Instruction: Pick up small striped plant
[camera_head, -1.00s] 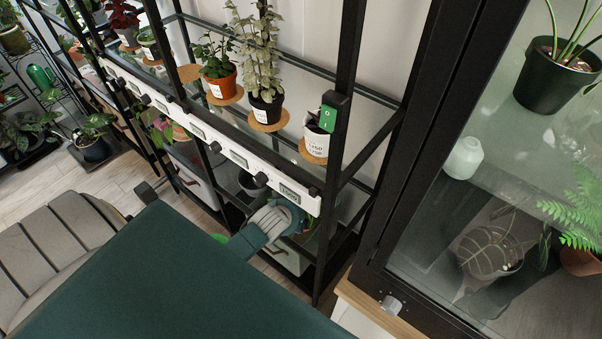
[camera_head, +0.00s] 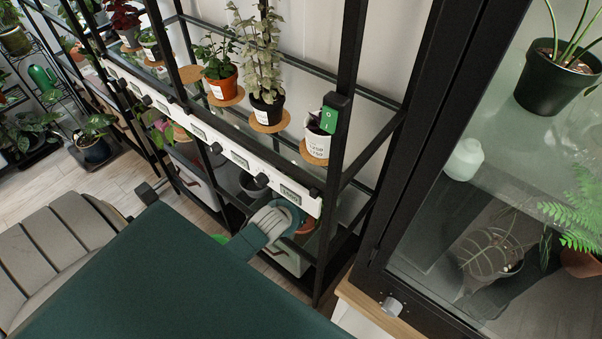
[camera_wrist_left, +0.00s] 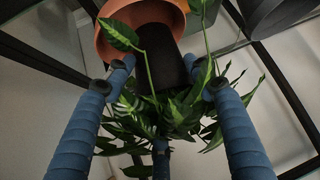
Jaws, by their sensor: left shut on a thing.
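In the left wrist view, the blue fingers of my left gripper (camera_wrist_left: 163,80) are closed around a small plant (camera_wrist_left: 180,110) with a dark pot (camera_wrist_left: 158,50). Its green leaves spread between and behind the fingers, and paler marks show on some of them. I cannot clearly make out stripes. In the head view, my left wrist reaches into the lower part of the black shelf; the fingers and the held plant are hidden there. My right gripper is not in view.
An orange pot (camera_wrist_left: 108,45) is close to the dark pot in the wrist view. Above my wrist, the white label rail (camera_head: 240,160) and potted plants on cork discs, including an orange pot (camera_head: 221,87), line the shelf. A glass cabinet (camera_head: 400,170) stands at right.

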